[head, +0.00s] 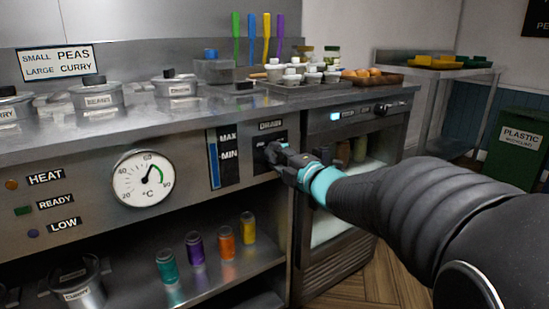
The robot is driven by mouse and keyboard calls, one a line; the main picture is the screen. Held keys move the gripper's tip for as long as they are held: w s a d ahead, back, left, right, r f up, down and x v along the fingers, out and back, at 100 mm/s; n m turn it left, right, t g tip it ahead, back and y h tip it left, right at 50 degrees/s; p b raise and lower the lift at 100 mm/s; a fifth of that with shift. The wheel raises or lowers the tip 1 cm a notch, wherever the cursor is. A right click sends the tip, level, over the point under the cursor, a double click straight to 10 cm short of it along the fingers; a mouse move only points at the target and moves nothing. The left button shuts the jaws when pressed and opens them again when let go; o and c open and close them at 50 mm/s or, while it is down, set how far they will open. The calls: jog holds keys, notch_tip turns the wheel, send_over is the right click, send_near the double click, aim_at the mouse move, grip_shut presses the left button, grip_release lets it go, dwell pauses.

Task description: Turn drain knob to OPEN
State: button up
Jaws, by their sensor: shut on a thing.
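The drain knob's dark panel (257,137) is on the front of the steel range, under a small "DRAIN" label (270,125). My gripper (274,153) is at this panel and shut on the drain knob. The fingers cover most of the knob, so I cannot tell which way it points. The arm reaches in from the right.
Left of the panel are a MAX/MIN level gauge (214,158) and a round temperature dial (143,178). Several coloured cans (227,246) stand on the shelf below. Lidded pots (96,94) and a loaded tray (296,90) are on the counter. A glass-fronted cabinet (340,222) is right.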

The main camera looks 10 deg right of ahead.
jog(key=shift+m, duration=0.3)
jog(key=m+p, duration=0.1)
jog(key=m, duration=0.2)
jog(key=shift+r+m+p, duration=0.1)
jog(key=shift+m+p, duration=0.2)
jog(key=m+p, duration=0.2)
jog(key=m, duration=0.2)
jog(key=shift+m, duration=0.3)
jog(key=m+p, duration=0.2)
jog(key=m, duration=0.2)
jog(key=shift+m+p, duration=1.35)
jog(key=shift+m, duration=1.15)
jog(key=o, duration=1.1)
jog(key=shift+o, duration=0.2)
